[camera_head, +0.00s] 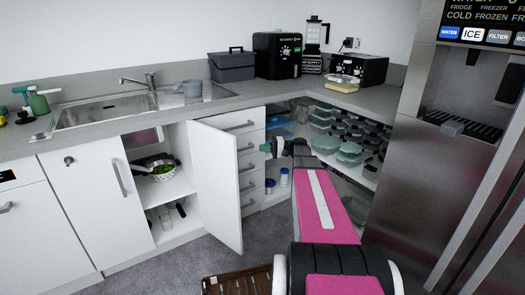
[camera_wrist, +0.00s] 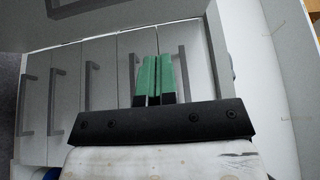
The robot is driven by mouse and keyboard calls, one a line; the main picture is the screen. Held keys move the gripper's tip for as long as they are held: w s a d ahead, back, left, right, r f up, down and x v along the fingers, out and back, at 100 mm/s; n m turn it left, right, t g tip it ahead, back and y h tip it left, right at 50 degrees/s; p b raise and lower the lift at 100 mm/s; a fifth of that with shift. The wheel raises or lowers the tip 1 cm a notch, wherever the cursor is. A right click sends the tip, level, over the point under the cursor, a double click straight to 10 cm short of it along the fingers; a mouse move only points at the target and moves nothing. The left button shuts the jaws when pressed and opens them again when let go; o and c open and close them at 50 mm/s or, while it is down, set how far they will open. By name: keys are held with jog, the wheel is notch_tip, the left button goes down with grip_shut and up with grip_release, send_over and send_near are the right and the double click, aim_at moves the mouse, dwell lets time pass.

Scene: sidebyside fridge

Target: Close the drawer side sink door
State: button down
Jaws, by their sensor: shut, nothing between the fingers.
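The drawer side sink door (camera_head: 217,182) is white and stands open in the head view, swung out from the sink cabinet beside the drawer stack. My gripper (camera_head: 265,148) is to the right of this door, in front of the drawers and apart from the door. Its green fingers (camera_wrist: 153,78) are together and empty in the wrist view, pointing towards white drawer fronts with grey bar handles (camera_wrist: 90,80). The door's handle does not show in the head view. I cannot tell whether the door shows in the wrist view.
The other sink door (camera_head: 95,200) is closed. The open cabinet holds a colander (camera_head: 165,178) with green food. The drawers (camera_head: 250,165) look closed. An open corner cabinet with several containers (camera_head: 335,140) lies right of my arm. A brown slatted object (camera_head: 238,283) lies on the floor.

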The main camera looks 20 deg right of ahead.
jog(key=s+a, duration=0.1)
jog(key=a, duration=0.9)
jog(key=shift+s+a, duration=0.15)
